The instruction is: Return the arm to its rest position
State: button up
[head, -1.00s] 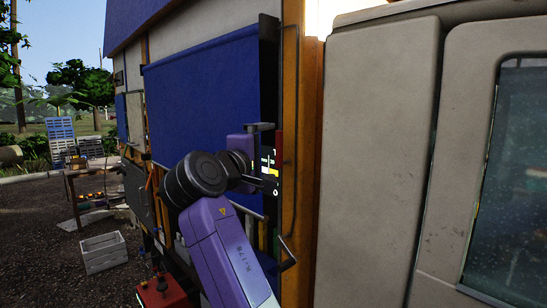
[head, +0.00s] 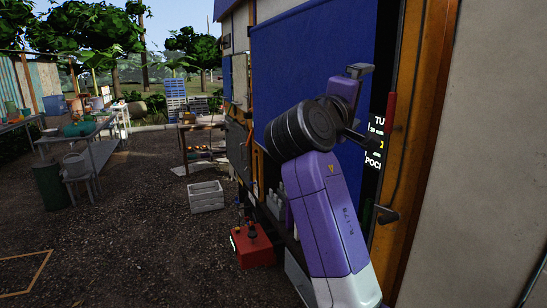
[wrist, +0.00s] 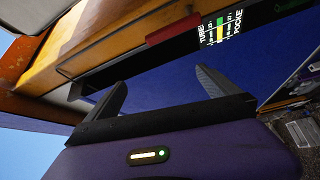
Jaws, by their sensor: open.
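My purple arm (head: 325,210) is raised and bent in front of the truck's side in the head view. Its dark round joint (head: 300,128) is near the blue panel (head: 310,70). In the wrist view my gripper (wrist: 160,88) has its two grey fingers wide apart, with nothing between them. The fingers point towards the truck's orange frame and the blue panel, apparently without touching. In the head view the fingers are hard to make out behind the wrist.
The truck's orange post (head: 405,150) and beige wall (head: 470,150) stand close on the right. A red box (head: 252,246) and a white crate (head: 206,196) are on the gravel. Tables (head: 88,130) stand at the left. The gravel at front left is mostly open.

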jog(key=s+a+f+n+t+y, duration=0.1)
jog(key=a+f+t+y, duration=0.25)
jog(key=f, duration=0.25)
jog(key=s+a+f+t+y, duration=0.1)
jog(key=a+f+t+y, duration=0.1)
jog(key=a+f+y, duration=0.3)
jog(key=s+f+m+y+b, duration=0.1)
jog(key=s+f+y, duration=0.1)
jog(key=s+f, duration=0.45)
jog(key=s+f+y+b, duration=0.15)
jog(key=s+f, duration=0.25)
jog(key=f, duration=0.6)
jog(key=s+d+f+m+g, duration=0.2)
jog(key=s+f, duration=0.5)
jog(key=s, duration=0.7)
jog(key=s+d+f+m+g+b, duration=0.1)
jog(key=s+f, duration=0.6)
jog(key=s, duration=0.8)
jog(key=s+d+f+m+g+b, duration=0.1)
jog(key=s+d+f+m+g, duration=0.2)
jog(key=s, duration=1.2)
notch_tip(320, 180, down, 5)
jog(key=shift+s+d+r+m, duration=0.1)
jog(key=shift+s+d+m, duration=0.15)
jog(key=shift+d+m, duration=0.9)
